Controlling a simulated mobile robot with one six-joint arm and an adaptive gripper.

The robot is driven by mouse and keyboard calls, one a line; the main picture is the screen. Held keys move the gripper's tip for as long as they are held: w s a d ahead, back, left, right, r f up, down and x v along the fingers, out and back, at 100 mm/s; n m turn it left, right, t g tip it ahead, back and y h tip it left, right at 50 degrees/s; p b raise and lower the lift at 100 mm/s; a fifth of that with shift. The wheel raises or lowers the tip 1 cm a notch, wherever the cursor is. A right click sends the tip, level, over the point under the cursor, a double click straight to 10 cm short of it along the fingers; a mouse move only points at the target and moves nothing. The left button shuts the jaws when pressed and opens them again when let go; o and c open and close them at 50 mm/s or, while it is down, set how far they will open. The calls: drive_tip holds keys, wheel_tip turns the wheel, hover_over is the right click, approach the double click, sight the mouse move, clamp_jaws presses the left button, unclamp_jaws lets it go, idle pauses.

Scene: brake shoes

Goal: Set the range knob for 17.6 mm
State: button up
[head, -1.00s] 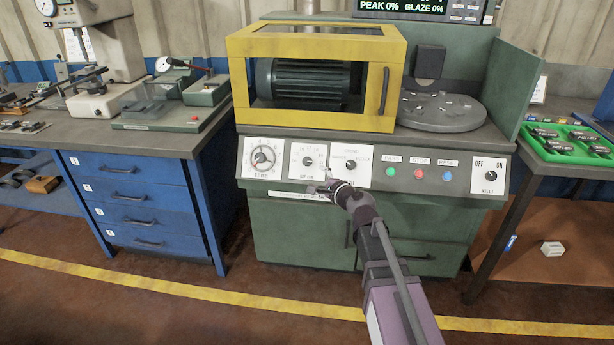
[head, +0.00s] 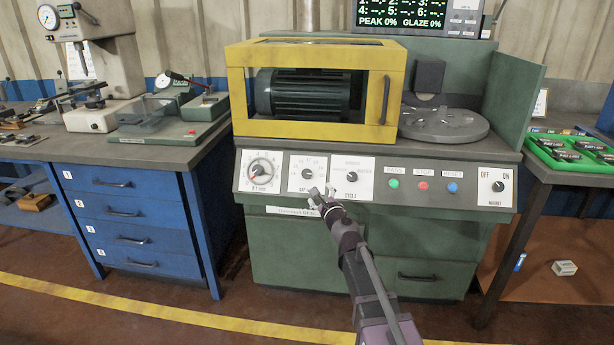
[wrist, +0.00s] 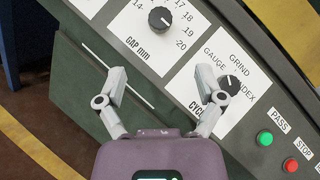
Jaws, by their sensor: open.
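The gap knob (head: 307,174) is a small black knob on a white plate on the green machine's sloped front panel. In the wrist view this knob (wrist: 160,20) shows at the top, on a plate marked "GAP mm" with numbers including 14, 17, 18, 19 and 20. Its exact pointer setting is too small to read. My gripper (head: 322,194) is in front of the panel, just below and right of that knob. In the wrist view my gripper's fingers (wrist: 162,78) are spread wide and empty, with the knob beyond them, not between them.
The cycle knob (head: 352,177) sits to the right, close beyond my right finger in the wrist view. A larger dial (head: 260,171) is on the left. Green, red and blue buttons (head: 423,186) and a magnet knob (head: 498,186) are farther right. A yellow-framed guard (head: 390,60) stands above.

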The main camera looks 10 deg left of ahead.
sight(307, 175)
drive_tip(key=shift+w, duration=0.1)
drive_tip(key=x, duration=1.3)
drive_tip(key=shift+w+a, duration=0.15)
drive_tip(key=shift+w, duration=0.15)
drive_tip(key=c, duration=1.1)
